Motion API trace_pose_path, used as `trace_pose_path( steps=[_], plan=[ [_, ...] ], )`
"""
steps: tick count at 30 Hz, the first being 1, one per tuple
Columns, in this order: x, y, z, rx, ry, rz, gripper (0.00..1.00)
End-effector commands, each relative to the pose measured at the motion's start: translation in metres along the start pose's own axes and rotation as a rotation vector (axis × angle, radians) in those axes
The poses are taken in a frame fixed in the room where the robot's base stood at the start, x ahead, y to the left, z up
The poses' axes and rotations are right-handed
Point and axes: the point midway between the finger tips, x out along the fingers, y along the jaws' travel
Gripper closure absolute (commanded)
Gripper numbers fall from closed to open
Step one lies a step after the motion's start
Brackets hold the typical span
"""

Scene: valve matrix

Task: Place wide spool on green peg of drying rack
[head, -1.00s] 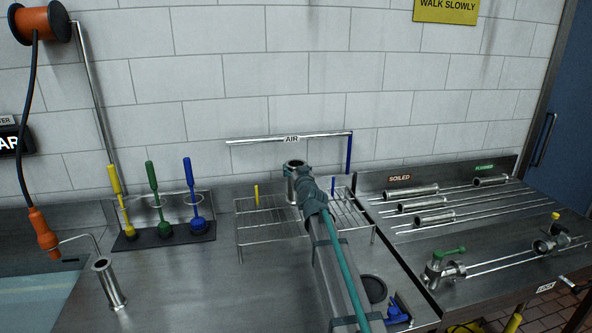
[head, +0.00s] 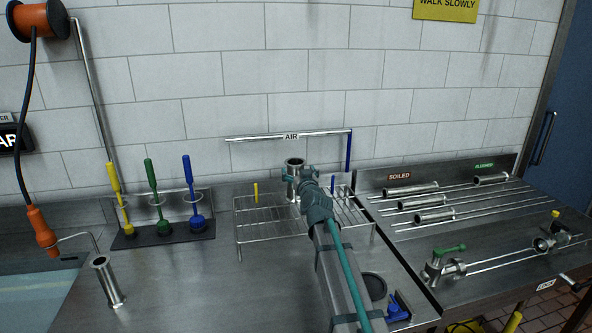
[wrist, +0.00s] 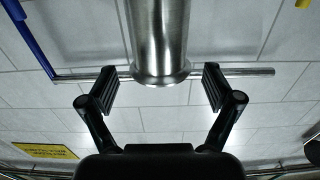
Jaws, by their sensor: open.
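The wide spool (head: 292,186), a flanged steel cylinder, stands upright on the wire drying rack (head: 262,222). It is between the yellow peg (head: 256,192) and the blue peg (head: 332,184). No green peg shows; the spool and my arm cover that part of the rack. My gripper (head: 297,175) is open around the spool's upper part. In the wrist view the spool (wrist: 160,35) lies between the spread fingers (wrist: 160,88), with a gap visible on both sides.
An air pipe (head: 290,137) runs along the wall behind the rack. Yellow, green and blue brushes (head: 157,200) stand at the left. At the right, a rod rack (head: 440,200) holds several smaller spools under soiled and cleaned labels.

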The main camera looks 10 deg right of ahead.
Motion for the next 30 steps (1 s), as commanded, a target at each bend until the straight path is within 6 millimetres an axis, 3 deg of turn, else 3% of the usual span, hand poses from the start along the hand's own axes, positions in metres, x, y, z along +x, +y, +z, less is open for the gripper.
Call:
trace_pose_path(
  steps=[1,3,12,26,30],
  plan=[
    [-0.017,0.0,0.003,0.0,0.0,0.0,0.1],
    [-0.03,0.0,0.003,0.0,0.001,0.001,0.1],
    [-0.069,0.0,0.002,0.0,0.0,0.0,0.1],
    [-0.074,0.0,0.0,0.0,0.0,0.0,0.1],
    [-0.068,-0.01,-0.007,-0.042,0.034,0.001,0.1]
  ],
)
